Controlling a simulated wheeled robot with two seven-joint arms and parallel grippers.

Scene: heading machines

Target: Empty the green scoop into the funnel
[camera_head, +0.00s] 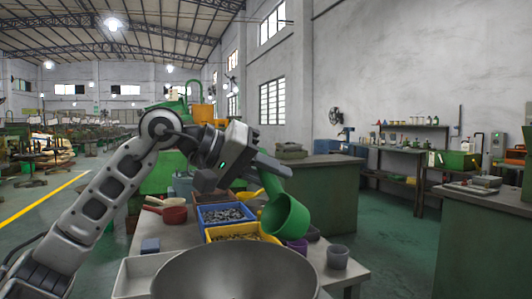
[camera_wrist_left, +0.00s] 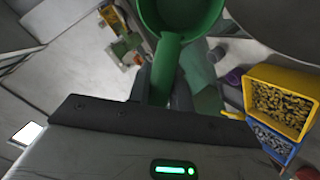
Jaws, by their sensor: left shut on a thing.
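The green scoop (camera_head: 287,217) hangs tilted from my left gripper (camera_head: 272,166), its handle running up to the jaws. My left gripper is shut on this handle, which also shows in the left wrist view (camera_wrist_left: 164,72). The scoop's cup (camera_wrist_left: 181,18) is cut off by the top edge there, and I cannot tell whether anything is in it. The funnel (camera_head: 236,272) is the wide grey bowl at the bottom of the head view. The cup appears above and behind its right far rim. The funnel's grey surface (camera_wrist_left: 285,22) fills the top right of the wrist view.
A blue bin (camera_head: 243,211) and a yellow bin (camera_head: 212,236) of small metal parts stand behind the funnel. A red scoop (camera_head: 174,214) lies left of them. A grey cup (camera_head: 337,257) and a purple cup (camera_head: 298,246) stand right. A white tray (camera_head: 128,277) is at left.

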